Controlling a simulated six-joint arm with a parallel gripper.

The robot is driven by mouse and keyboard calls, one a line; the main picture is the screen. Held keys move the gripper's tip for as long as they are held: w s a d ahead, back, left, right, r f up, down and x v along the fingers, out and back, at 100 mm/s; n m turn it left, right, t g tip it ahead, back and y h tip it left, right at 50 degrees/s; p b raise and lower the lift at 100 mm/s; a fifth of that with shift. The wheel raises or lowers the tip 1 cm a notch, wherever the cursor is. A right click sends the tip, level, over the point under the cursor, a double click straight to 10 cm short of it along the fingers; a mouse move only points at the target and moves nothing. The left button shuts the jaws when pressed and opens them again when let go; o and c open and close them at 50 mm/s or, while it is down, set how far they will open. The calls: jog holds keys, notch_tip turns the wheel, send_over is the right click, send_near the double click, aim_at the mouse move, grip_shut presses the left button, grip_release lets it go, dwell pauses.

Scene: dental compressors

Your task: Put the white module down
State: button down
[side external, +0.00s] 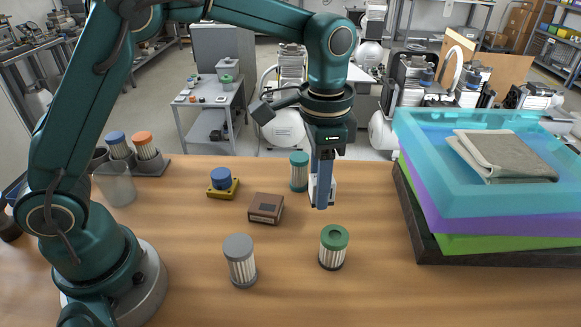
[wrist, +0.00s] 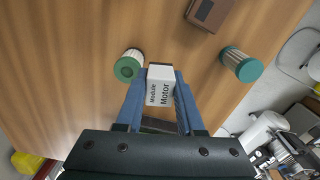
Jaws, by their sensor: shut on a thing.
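In the side view my gripper (side external: 322,190) points down over the right middle of the wooden table (side external: 380,290). The module (side external: 332,188) is mostly hidden behind the fingers there, with white edges showing. I cannot tell whether its underside touches the table.
A green-capped filter (side external: 334,247) stands in front of my gripper, and a teal-capped filter (side external: 299,171) behind it. A brown box (side external: 266,208), a grey-capped filter (side external: 240,260) and a blue-knobbed yellow part (side external: 222,183) are to the left. Stacked coloured trays (side external: 430,190) stand at right.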

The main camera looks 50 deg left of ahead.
aim_at(173, 182)
jog(key=a+n, duration=0.1)
jog(key=a, duration=0.2)
jog(key=a+n, duration=0.2)
jog(key=a, duration=0.2)
jog(key=a+f+n, duration=0.1)
jog(key=a, duration=0.2)
jog(key=shift+a+n, duration=0.3)
jog(key=s+a+n, duration=0.2)
jog(key=a, duration=0.2)
jog(key=s+a+n, duration=0.2)
jog(key=a, duration=0.3)
jog(key=s+a+n, duration=0.2)
jog(key=a, duration=0.2)
jog(key=shift+a+f+n, duration=0.3)
jog(key=shift+a+n, duration=0.1)
jog(key=s+a+n, duration=0.4)
jog(key=s+a, duration=0.3)
notch_tip(173, 182, down, 8)
jog(key=shift+r, duration=0.2)
jog(key=shift+f, duration=0.15)
jog(key=c, duration=0.5)
grip_release()
